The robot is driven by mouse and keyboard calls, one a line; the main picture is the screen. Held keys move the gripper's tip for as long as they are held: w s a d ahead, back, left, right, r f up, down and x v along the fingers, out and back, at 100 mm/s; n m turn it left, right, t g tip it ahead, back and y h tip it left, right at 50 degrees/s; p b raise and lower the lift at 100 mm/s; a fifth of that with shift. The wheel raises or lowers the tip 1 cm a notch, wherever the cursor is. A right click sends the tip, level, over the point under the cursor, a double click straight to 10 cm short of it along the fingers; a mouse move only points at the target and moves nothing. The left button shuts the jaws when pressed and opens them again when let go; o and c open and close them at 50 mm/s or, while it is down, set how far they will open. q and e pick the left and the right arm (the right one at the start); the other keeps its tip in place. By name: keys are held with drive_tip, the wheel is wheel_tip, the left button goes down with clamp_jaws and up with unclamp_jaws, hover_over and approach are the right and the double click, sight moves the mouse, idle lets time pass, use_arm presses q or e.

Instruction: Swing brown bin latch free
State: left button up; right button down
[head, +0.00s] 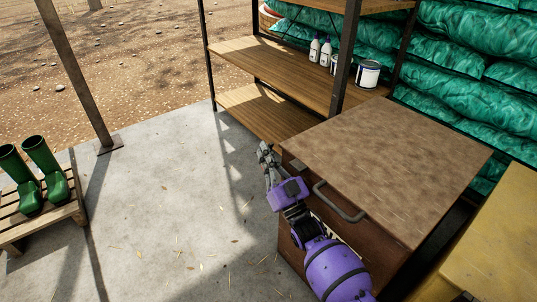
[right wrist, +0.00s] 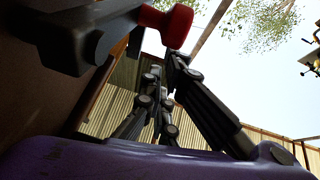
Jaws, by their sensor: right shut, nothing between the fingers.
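The brown bin (head: 385,165) stands at the right in the head view, its lid down, with a grey bar handle (head: 338,203) at the lid's front edge. My right gripper (head: 264,150) is at the bin's left front corner, shut and empty. In the right wrist view, a dark latch lever (right wrist: 75,35) with a red knob (right wrist: 176,25) shows at the upper left against the bin's side. My right fingers (right wrist: 162,70) are just below the knob there; I cannot tell whether they touch it. The latch is not clear in the head view. My left gripper is out of view.
A wooden shelf rack (head: 275,72) with white bottles (head: 320,50) and a paint can (head: 368,74) stands behind the bin. Green sacks (head: 465,85) are stacked behind. A yellow bin (head: 500,245) is at the right. Green boots (head: 42,170) stand on a pallet (head: 45,218). The concrete floor between is clear.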

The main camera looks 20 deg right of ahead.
drive_tip(key=shift+w, duration=0.15)
idle(0.5)
drive_tip(key=v, duration=1.2)
